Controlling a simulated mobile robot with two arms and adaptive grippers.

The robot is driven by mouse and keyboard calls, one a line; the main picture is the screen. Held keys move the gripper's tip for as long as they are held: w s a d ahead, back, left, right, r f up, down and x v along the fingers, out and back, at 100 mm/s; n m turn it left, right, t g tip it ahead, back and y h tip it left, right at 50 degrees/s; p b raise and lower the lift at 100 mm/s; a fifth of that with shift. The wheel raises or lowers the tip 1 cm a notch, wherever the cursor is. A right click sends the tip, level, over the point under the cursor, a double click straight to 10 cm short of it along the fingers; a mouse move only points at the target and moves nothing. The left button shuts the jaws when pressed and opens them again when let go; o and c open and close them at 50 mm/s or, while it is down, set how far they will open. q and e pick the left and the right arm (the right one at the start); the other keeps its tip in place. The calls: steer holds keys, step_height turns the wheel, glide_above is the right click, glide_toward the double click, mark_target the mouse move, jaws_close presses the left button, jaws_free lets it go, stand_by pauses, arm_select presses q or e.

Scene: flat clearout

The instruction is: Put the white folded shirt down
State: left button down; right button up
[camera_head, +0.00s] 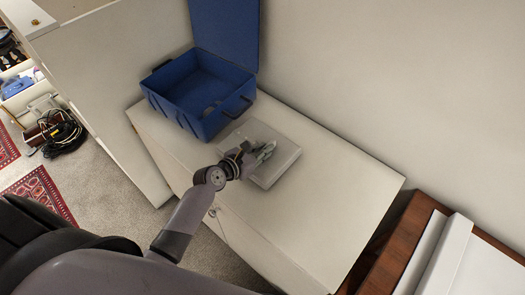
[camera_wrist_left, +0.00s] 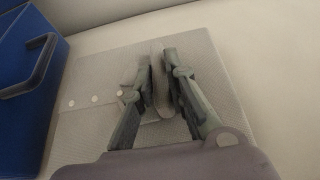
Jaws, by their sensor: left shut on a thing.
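The white folded shirt (camera_head: 282,156) is a flat, pale square on top of the white cabinet, just right of the blue case. It also shows in the left wrist view (camera_wrist_left: 85,125), with a row of small buttons on its left part. My left gripper (camera_head: 266,152) is over the shirt, pointing down at it. In the left wrist view its two fingers (camera_wrist_left: 162,85) are shut on a raised fold in the shirt's middle. The shirt appears to lie on or just above the cabinet top; a gap cannot be made out. My right gripper is not in view.
An open blue case (camera_head: 205,95) with its lid up stands on the cabinet, close to the shirt's left side. The white cabinet top (camera_head: 340,190) is bare to the right. A wall runs behind. A brown wooden piece (camera_head: 405,235) stands at the lower right.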

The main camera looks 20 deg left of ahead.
arm_select(q)
steer(key=shift+w+f, duration=0.1)
steer(key=shift+f, duration=0.25)
steer(key=shift+f, duration=0.15)
steer(key=c, duration=1.6)
jaws_free()
steer(key=shift+r, duration=0.25)
steer(key=v, duration=1.2)
steer(key=shift+f, duration=0.15)
